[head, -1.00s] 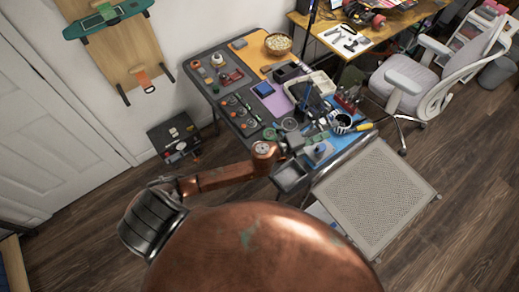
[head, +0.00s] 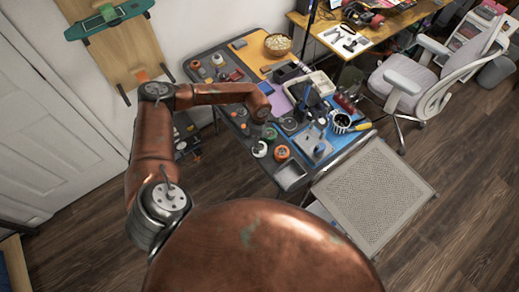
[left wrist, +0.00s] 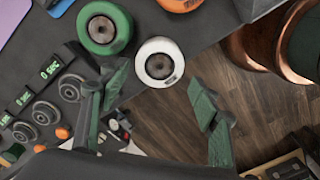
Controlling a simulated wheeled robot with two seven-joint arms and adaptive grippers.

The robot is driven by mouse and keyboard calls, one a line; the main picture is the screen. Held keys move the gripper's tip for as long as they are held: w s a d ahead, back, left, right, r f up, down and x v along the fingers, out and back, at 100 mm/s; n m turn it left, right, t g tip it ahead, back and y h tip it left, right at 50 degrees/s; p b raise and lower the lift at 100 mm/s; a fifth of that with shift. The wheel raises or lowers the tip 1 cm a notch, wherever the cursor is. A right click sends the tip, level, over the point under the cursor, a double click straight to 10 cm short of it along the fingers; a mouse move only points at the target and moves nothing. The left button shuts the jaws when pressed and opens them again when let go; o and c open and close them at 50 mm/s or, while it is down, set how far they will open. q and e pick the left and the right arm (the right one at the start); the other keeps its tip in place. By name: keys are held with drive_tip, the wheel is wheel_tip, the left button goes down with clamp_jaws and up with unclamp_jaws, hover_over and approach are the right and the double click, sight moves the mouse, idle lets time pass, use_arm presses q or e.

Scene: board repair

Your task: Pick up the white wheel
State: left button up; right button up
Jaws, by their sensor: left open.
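The white wheel (left wrist: 160,62), with a dark hub, lies near the table's edge in the left wrist view, and it also shows small in the head view (head: 260,149). My left gripper (left wrist: 158,104) is open and empty, its two green-grey fingers spread apart. The wheel appears just past the fingertips, between their lines and not touched by them. In the head view my left arm reaches over the table's left part and its gripper is mostly hidden by the wrist. My right gripper is in neither current view.
A green wheel (left wrist: 104,28) lies close to the white one, and an orange wheel (head: 282,152) lies on its other side. A panel with dials and small displays (left wrist: 45,95) sits beside the gripper. Wooden floor (left wrist: 245,110) shows past the table edge.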

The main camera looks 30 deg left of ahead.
use_arm(q)
wheel_tip(320, 180, down, 5)
drive_tip(key=shift+w+f, duration=0.15)
drive_tip(key=shift+f, duration=0.05)
drive_tip(key=shift+d, duration=0.1)
drive_tip(key=c, duration=1)
drive_tip(key=shift+r, duration=0.15)
